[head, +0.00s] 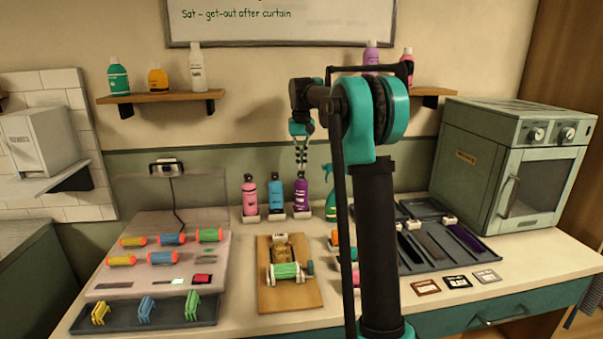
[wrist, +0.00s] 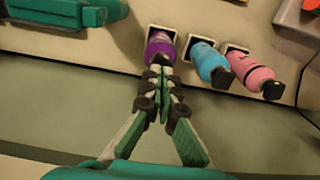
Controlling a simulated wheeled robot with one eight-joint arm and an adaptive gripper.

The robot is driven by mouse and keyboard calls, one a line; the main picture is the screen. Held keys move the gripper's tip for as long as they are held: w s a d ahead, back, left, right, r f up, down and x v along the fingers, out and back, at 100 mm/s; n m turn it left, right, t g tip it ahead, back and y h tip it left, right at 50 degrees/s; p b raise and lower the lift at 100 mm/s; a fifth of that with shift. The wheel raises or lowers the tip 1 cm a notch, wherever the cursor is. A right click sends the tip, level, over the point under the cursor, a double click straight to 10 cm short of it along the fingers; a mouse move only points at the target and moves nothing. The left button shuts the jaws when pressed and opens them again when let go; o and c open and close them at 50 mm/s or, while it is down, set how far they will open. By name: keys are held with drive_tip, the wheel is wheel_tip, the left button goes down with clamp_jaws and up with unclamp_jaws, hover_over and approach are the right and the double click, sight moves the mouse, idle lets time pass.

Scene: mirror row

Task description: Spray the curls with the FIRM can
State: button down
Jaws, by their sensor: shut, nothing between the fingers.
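Three spray cans stand in a row at the back of the counter: pink (head: 249,196), blue (head: 275,195) and purple (head: 301,194). Their labels are too small to read, so I cannot tell which is FIRM. My gripper (head: 301,164) points down just above the purple can, shut and empty. In the wrist view its closed fingertips (wrist: 157,68) overlap the purple can (wrist: 161,45); I cannot tell if they touch. The blue can (wrist: 211,63) and pink can (wrist: 256,74) stand to the right there. A green roller (head: 287,271) with blond hair lies on a wooden board (head: 290,299).
A green spray bottle (head: 330,204) stands right of the cans, partly behind my arm. A roller tray (head: 112,284) is at left, a dark tray (head: 412,264) at right, and a boxy oven (head: 510,165) behind it. Shelves with bottles hang above.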

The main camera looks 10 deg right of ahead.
sight(301, 172)
drive_tip(key=shift+f, duration=0.9)
drive_tip(key=shift+r, duration=3.55)
